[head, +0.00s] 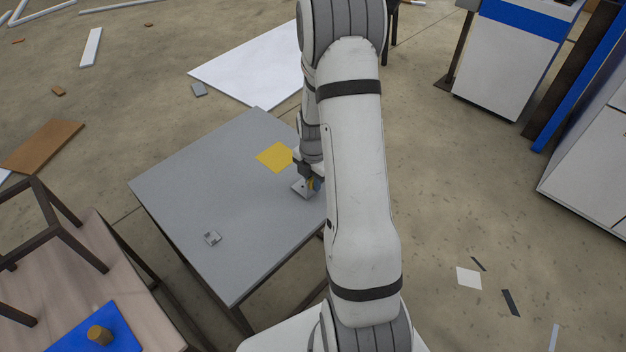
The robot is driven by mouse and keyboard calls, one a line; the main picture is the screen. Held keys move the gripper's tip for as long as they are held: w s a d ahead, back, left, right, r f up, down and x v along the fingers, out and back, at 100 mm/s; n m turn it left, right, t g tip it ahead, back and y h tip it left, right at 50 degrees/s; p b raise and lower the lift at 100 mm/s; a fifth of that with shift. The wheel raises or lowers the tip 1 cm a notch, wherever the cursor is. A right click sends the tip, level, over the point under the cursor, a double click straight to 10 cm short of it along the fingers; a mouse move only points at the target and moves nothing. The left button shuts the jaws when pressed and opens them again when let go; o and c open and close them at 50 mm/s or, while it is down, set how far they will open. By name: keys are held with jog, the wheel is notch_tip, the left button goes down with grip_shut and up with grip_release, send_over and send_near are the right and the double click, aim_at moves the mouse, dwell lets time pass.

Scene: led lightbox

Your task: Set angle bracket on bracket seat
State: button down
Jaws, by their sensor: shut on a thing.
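My gripper (309,183) is at the right part of the grey table, low over its top and partly hidden by my own arm. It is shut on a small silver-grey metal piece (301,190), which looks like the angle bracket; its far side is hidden. I cannot tell whether this piece touches the table. Another small grey metal piece (212,238) with a dark notch sits on the table at the lower left, well apart from my gripper. It may be the bracket seat, but it is too small to be sure.
A flat yellow square (274,157) lies on the grey table (190,180), just up and left of my gripper. The table's middle is clear. A wooden table (150,325) with a blue mat (70,335) and a brown block (100,335) stands at the lower left.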

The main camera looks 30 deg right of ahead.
jog(key=shift+f, duration=0.25)
jog(key=c, duration=1.2)
grip_release()
jog(key=shift+r, duration=0.1)
jog(key=shift+r+p, duration=2.55)
jog(key=shift+r, duration=1.4)
